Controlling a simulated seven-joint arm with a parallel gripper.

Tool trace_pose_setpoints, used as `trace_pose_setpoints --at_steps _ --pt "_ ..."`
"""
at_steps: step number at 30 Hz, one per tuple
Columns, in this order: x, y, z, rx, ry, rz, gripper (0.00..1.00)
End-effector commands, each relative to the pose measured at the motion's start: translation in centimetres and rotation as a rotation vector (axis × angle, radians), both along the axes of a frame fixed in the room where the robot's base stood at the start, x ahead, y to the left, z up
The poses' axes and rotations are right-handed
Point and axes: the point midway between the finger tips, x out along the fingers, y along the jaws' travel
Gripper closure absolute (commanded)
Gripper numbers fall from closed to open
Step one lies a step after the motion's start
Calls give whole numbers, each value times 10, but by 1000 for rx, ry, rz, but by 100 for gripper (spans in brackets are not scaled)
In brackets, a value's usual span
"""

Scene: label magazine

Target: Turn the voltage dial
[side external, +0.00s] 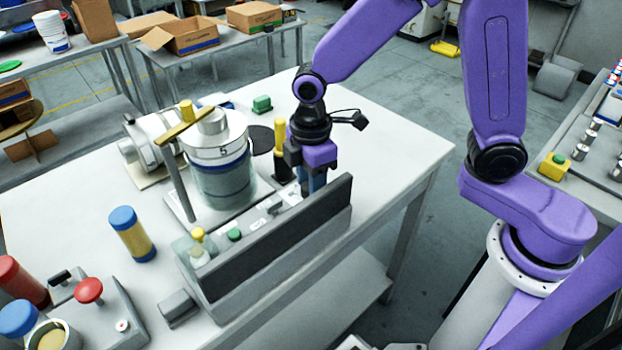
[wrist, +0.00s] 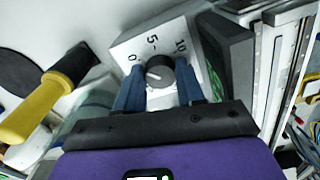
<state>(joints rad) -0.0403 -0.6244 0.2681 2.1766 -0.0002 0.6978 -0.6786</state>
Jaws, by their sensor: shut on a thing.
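The voltage dial (wrist: 159,72) is a dark round knob on a white plate (wrist: 178,38) marked 0, 5 and 10, seen in the wrist view. My gripper (wrist: 160,88) has its two blue fingers on either side of the dial, shut on it. A pale pointer line on the dial is small, and I cannot tell exactly which mark it faces. In the side external view my gripper (side external: 312,182) reaches down behind the dark upright panel (side external: 280,240) of the control box, and the dial is hidden there.
A yellow-handled tool (side external: 279,140) stands close to the left of my gripper and also shows in the wrist view (wrist: 35,105). A cylinder machine (side external: 222,165) with a yellow-topped arm stands further left. A blue-capped yellow jar (side external: 131,232) is at the table's left. The right table end is clear.

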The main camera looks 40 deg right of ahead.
Motion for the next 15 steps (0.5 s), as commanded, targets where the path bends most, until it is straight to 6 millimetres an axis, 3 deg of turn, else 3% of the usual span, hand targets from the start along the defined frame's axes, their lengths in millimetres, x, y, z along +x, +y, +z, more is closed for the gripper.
trace_pose_setpoints --at_steps 15 --pt "1 1 1 4 -5 49 92"
